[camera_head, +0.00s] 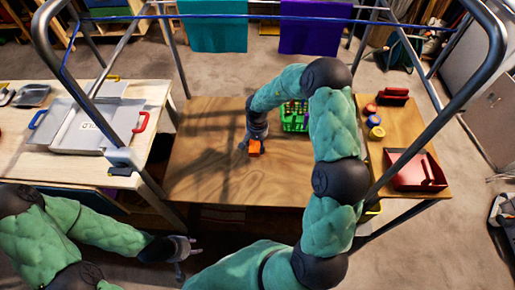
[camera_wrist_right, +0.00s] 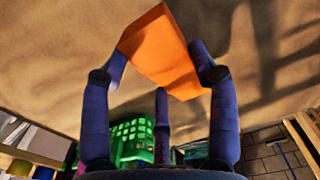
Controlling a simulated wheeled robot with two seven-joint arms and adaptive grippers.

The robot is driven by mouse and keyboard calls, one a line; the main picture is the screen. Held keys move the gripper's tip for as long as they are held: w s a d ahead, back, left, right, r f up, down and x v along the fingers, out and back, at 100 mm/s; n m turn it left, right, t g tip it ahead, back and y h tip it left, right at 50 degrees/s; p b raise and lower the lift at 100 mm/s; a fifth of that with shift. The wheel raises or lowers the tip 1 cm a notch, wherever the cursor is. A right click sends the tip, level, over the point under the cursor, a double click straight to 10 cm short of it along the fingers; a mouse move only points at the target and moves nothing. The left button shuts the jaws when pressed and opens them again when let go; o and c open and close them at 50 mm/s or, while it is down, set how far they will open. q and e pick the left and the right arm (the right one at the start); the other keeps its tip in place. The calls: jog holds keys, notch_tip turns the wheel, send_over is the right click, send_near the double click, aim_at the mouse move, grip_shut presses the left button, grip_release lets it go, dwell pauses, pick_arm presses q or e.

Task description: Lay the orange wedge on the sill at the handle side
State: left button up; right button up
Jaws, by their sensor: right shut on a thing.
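The orange wedge (camera_head: 254,147) is at the middle of the wooden table (camera_head: 205,180), in my right gripper (camera_head: 252,146). In the right wrist view the wedge (camera_wrist_right: 160,45) sits between the blue fingers of my right gripper (camera_wrist_right: 162,66), which are shut on its sides. I cannot tell whether the wedge touches the tabletop. My left gripper (camera_head: 189,258) is low in the head view, in front of the table's near edge, empty with its fingers apart. I cannot pick out the sill for certain in either view.
A green basket (camera_head: 294,115) stands right of the wedge, partly behind my right arm. A red tray (camera_head: 416,171) and small round tubs (camera_head: 375,133) lie on the right. A pale case (camera_head: 90,128) with blue and red handles lies on the left bench. The wooden table's left part is clear.

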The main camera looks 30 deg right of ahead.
aim_at(257, 144)
notch_tip(257, 144, down, 4)
jog(key=shift+w+d+r+b, duration=0.1)
jog(key=shift+w+d+b, duration=0.05)
jog(key=shift+b, duration=0.9)
jog(key=shift+r, duration=0.1)
jog(key=shift+p, duration=0.3)
jog(key=o, duration=1.1)
jog(key=shift+o, duration=0.2)
